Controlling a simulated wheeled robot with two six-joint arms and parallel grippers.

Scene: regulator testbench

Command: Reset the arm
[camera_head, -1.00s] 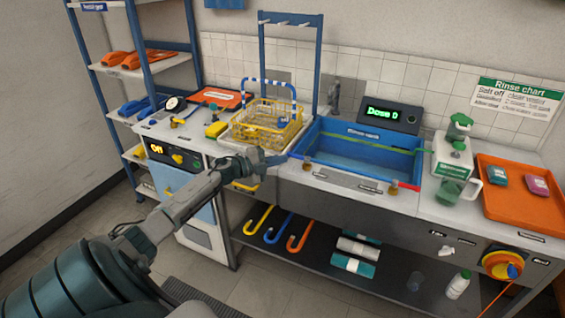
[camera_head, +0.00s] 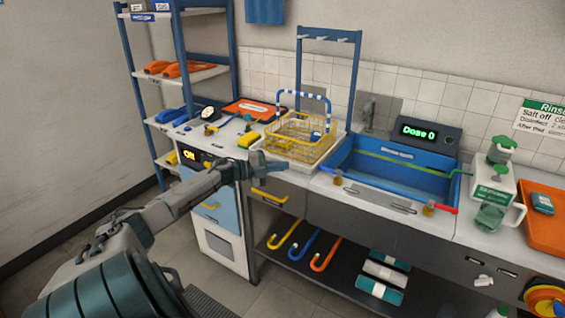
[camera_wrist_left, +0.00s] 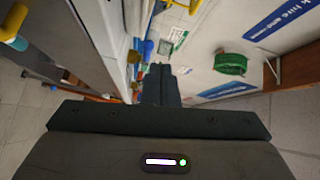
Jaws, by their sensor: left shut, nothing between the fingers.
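My left arm comes in from the lower left in the head view. Its gripper (camera_head: 281,166) is shut and empty, in front of the bench near the yellow wire basket (camera_head: 291,137) and the left end of the blue sink (camera_head: 385,171). In the left wrist view the dark fingers of the same gripper (camera_wrist_left: 161,84) lie together with nothing between them. My right gripper is in neither view.
The bench carries a dose display (camera_head: 425,133), a green-and-white dispenser (camera_head: 493,183) and an orange tray (camera_head: 548,222). A blue shelf rack (camera_head: 180,75) stands at the left. Hooks and rolled items lie on the lower shelf (camera_head: 340,270). Floor in front is clear.

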